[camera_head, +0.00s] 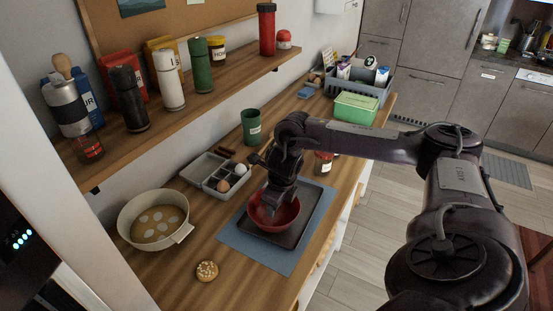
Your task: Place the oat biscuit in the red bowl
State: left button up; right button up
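The oat biscuit (207,271), a small round golden biscuit with a knobbly top, lies on the wooden counter near its front, left of the blue mat. The red bowl (267,222) sits on a dark tray on the blue mat. My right arm reaches in from the right, and my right gripper (271,205) points down at the red bowl, hiding part of its rim and inside. I cannot tell whether its fingers are open or shut, or whether they touch the bowl. My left gripper is out of view.
A beige pot (156,219) stands left of the biscuit. A grey egg tray (215,172) and a green cup (251,126) stand behind the bowl. A shelf (190,100) with bottles overhangs the counter's back. A green box (355,108) stands farther right.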

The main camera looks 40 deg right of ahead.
jog(key=o, duration=1)
jog(key=shift+r, duration=0.1)
jog(key=w+p+v, duration=0.1)
jog(key=p+v, duration=0.4)
jog(key=v, duration=0.1)
jog(key=shift+w+d+r+p, duration=0.15)
jog(key=shift+d+r+p, duration=0.15)
jog(key=shift+r, duration=0.2)
